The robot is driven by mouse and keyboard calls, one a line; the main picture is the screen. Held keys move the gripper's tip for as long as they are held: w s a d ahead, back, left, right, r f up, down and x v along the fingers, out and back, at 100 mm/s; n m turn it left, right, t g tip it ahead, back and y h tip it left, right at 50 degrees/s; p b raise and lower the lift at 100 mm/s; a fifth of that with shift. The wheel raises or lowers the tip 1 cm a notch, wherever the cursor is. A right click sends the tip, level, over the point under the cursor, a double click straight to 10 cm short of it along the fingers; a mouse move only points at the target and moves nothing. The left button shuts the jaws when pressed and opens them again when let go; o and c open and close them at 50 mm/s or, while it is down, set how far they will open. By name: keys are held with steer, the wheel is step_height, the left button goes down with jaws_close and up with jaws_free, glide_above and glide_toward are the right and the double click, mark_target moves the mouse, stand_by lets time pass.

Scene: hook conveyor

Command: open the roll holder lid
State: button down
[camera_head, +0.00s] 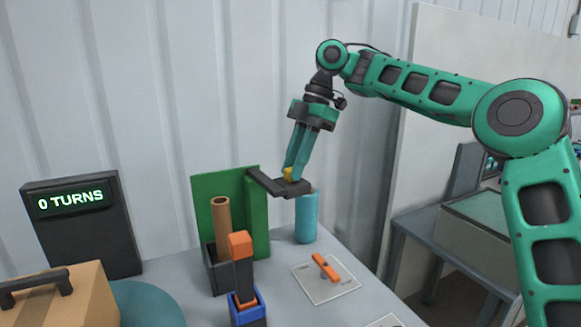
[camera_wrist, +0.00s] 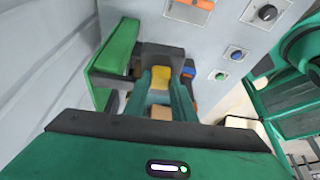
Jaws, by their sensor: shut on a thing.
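The roll holder is a dark open box (camera_head: 212,272) in front of a green panel (camera_head: 230,205), with a brown roll (camera_head: 221,217) standing upright in it. A dark flat lid (camera_head: 268,184) with a yellow knob (camera_head: 288,174) is at the height of the panel's top, at its right end and to the right of the box. My gripper (camera_head: 290,172) points down and is shut on the yellow knob. In the wrist view the knob (camera_wrist: 160,77) is between the fingers against the dark lid (camera_wrist: 163,52).
A teal cylinder (camera_head: 306,218) stands beneath the lid's right end. An orange-topped post (camera_head: 242,268) in a blue base stands in front. An orange lever (camera_head: 325,267) is on a plate to the right. A "0 TURNS" display (camera_head: 80,228) and a tan case (camera_head: 75,298) are left.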

steer(key=c, duration=1.5)
jaws_free()
steer(key=shift+c, duration=0.2)
steer(key=shift+o, duration=0.3)
steer(key=v, duration=1)
steer(key=shift+w+d+r, duration=0.15)
steer(key=shift+w+r, duration=0.1)
steer(key=shift+r, duration=0.1)
